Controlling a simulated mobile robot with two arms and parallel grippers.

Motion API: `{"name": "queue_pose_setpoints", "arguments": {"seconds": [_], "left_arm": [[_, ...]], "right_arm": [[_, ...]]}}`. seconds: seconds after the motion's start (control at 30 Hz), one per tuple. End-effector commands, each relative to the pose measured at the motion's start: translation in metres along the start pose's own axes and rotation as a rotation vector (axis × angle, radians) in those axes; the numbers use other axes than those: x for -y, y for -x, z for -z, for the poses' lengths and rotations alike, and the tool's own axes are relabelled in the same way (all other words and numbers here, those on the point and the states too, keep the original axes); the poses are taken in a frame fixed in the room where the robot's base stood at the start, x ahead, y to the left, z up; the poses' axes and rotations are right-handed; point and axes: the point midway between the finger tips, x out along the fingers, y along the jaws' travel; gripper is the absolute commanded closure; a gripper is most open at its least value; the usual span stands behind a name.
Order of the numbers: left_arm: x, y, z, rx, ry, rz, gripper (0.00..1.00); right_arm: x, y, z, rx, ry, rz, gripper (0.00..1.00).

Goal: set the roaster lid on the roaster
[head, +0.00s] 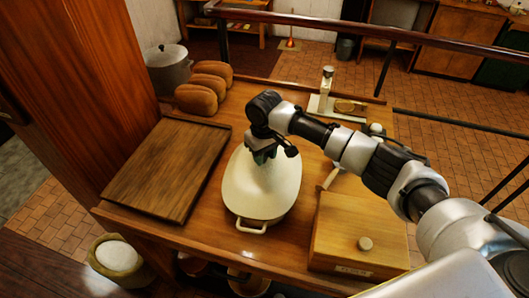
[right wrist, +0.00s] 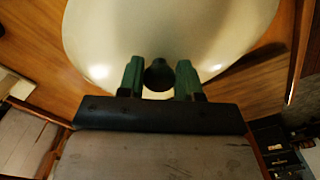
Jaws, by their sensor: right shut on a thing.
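The cream roaster lid (head: 258,190) is over the roaster (head: 252,228) in the middle of the wooden counter. It hides nearly all of the roaster; only the front handle and a bit of rim show. I cannot tell whether the lid rests on the rim or hangs slightly above it. My right gripper (head: 264,156) is at the far part of the lid, shut on its knob. In the right wrist view, the green fingers (right wrist: 160,80) stand either side of the dark knob (right wrist: 158,72), with the pale lid (right wrist: 165,30) beyond. My left gripper is not in view.
A wooden tray (head: 165,168) lies left of the roaster, and a wooden box (head: 350,235) with a knob stands right. Bread loaves (head: 197,95) and a metal pot (head: 168,72) are at the back left. A scale (head: 328,95) stands at the back right.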

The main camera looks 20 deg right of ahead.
Motion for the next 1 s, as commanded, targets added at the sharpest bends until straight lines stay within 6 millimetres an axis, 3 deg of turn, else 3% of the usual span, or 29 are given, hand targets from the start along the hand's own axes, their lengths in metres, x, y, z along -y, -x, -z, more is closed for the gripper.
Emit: {"name": "queue_pose_setpoints", "arguments": {"seconds": [0.73, 0.77, 0.93, 1.0], "left_arm": [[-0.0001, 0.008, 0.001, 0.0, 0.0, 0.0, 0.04], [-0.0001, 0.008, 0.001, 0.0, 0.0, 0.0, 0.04], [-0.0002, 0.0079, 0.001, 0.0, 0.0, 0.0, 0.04], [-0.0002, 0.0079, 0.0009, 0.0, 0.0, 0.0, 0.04]], "right_arm": [[-0.0004, -0.0017, 0.0004, -0.002, 0.0, 0.0, 1.0], [-0.0003, -0.0017, 0.0004, -0.002, 0.0, 0.0, 0.64], [-0.0002, -0.0019, 0.0003, -0.001, 0.0, 0.0, 0.38], [-0.0002, -0.0021, 0.0002, -0.001, 0.0, 0.0, 0.36]]}}
